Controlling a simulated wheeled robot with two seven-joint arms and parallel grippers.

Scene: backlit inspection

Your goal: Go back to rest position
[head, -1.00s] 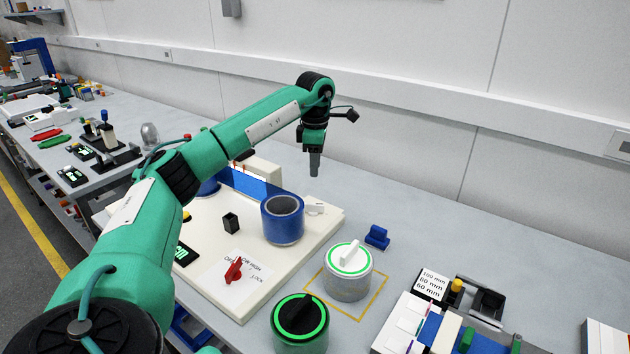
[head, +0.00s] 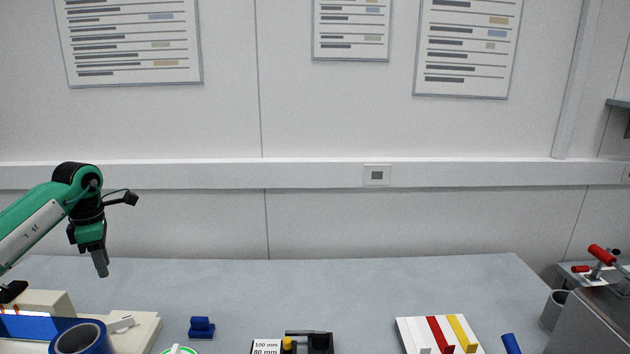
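My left gripper (head: 101,268) hangs at the left of the head view, pointing down above the far part of the bench and the white board (head: 135,328). Its fingers look like one narrow dark block from this side, so I cannot tell whether they are apart. No object shows at its tips. My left arm comes in from the left edge. My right gripper is not in view.
On the bench (head: 400,280) stand a blue roll (head: 82,338), a small blue block (head: 202,328), a dark fixture (head: 318,342) and a white rack with coloured strips (head: 436,335). A grey cup (head: 553,309) and red-handled clamp (head: 601,255) are at right. The bench's middle back is clear.

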